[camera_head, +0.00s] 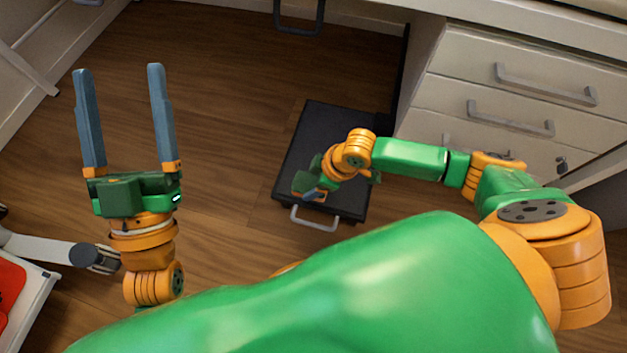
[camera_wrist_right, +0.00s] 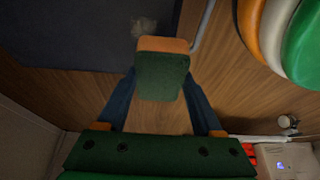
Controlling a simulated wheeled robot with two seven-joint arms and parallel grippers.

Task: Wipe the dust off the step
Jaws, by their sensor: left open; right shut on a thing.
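The step (camera_head: 338,123) is a low black platform on the wooden floor, with a grey handle at its near edge. Its dark top also fills the upper left of the right wrist view (camera_wrist_right: 65,60). A pale dust patch (camera_wrist_right: 143,27) shows on it, just beyond the sponge. My right gripper (camera_head: 313,194) is low over the step's near left part. It is shut on a green and orange sponge (camera_wrist_right: 162,78). I cannot tell whether the sponge touches the step. My left gripper (camera_head: 122,70) is open and empty over the floor, left of the step.
A white drawer cabinet (camera_head: 520,95) with grey handles stands right of the step. A desk edge runs along the top. A white object with a red part (camera_head: 25,300) is at the lower left. The floor between left gripper and step is clear.

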